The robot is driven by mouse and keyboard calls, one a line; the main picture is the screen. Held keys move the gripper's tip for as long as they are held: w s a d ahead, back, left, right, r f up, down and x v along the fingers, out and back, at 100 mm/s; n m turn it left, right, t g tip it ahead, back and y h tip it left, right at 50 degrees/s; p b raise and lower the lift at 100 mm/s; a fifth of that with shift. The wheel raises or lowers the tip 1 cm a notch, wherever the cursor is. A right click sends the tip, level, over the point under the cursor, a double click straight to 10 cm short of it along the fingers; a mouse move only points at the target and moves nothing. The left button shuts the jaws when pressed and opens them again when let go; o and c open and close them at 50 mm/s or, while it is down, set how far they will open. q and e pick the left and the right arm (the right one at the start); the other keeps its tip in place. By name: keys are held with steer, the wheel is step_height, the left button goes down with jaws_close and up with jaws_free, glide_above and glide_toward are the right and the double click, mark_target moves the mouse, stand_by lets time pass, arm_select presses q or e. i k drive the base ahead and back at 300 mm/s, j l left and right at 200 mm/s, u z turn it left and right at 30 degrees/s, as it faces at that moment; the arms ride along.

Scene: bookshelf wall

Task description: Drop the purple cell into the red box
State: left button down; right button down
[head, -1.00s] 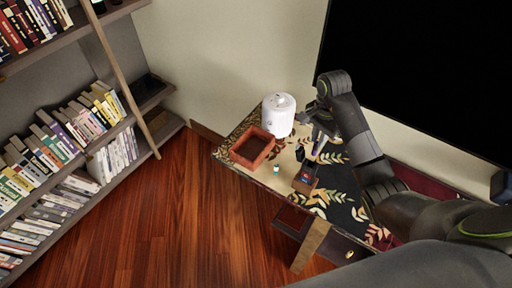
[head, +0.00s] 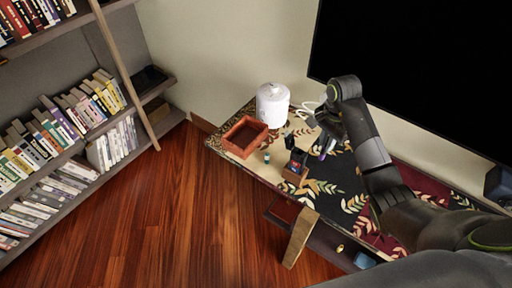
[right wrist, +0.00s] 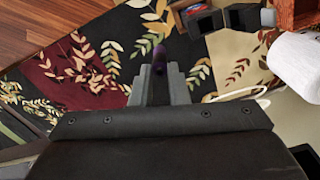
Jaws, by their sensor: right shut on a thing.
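The purple cell (head: 323,154) is between the fingers of my right gripper (head: 326,146), above the patterned table runner. In the right wrist view the purple cell (right wrist: 159,57) stands out at the fingertips, and my right gripper (right wrist: 160,85) is shut on it. The open red box (head: 229,146) sits on the table's left end, to the left of the gripper and apart from it. A corner of a reddish-brown thing, likely this box, shows at the top right of the wrist view. My left gripper is not in view.
A white canister (head: 272,103) stands behind the red box. A large black screen (head: 420,70) is behind my right arm.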

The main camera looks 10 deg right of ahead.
mark_target(250, 140)
steer(key=i+j+z, duration=0.3)
steer(key=i+j, duration=0.15)
steer(key=j, duration=0.15)
steer(key=i+j+z, duration=0.15)
steer(key=j, duration=0.2)
steer(key=i+j+z, duration=0.15)
steer(key=j, duration=0.2)
steer(key=i+j+z, duration=0.15)
steer(key=j, duration=0.25)
steer(key=i+j+z, duration=0.15)
steer(key=j, duration=0.25)
steer(key=i+j+z, duration=0.15)
steer(key=j, duration=0.25)
steer(key=i+j+z, duration=0.15)
steer(key=j, duration=0.3)
steer(key=k, duration=0.05)
